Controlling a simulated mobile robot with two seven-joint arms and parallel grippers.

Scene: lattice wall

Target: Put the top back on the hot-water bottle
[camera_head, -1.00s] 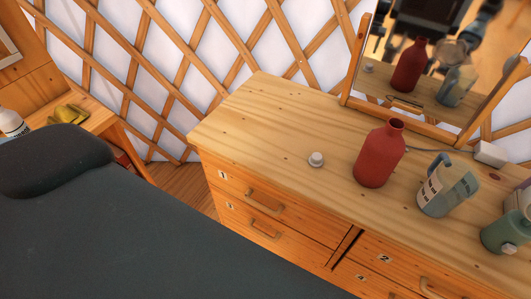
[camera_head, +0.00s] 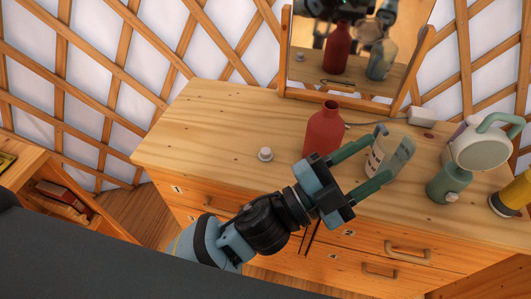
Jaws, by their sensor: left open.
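The red hot-water bottle (camera_head: 323,128) stands upright on the dresser top, its neck open at the top. A small white top (camera_head: 265,154) sits on the dresser to the left of the bottle, apart from it. My left gripper (camera_head: 384,156) is open, its fingers pointing right and overlapping the pale jug in the picture. Its body hides the foot of the bottle. I see nothing gripped; whether the fingers touch the jug I cannot tell. My right gripper is not in view.
The pale jug (camera_head: 393,150) stands right of the bottle. Farther right are a green bottle (camera_head: 448,184), a white vessel with a green handle (camera_head: 482,148) and a yellow object (camera_head: 516,192). A mirror (camera_head: 360,45) stands behind. The dresser's left end (camera_head: 205,125) is clear.

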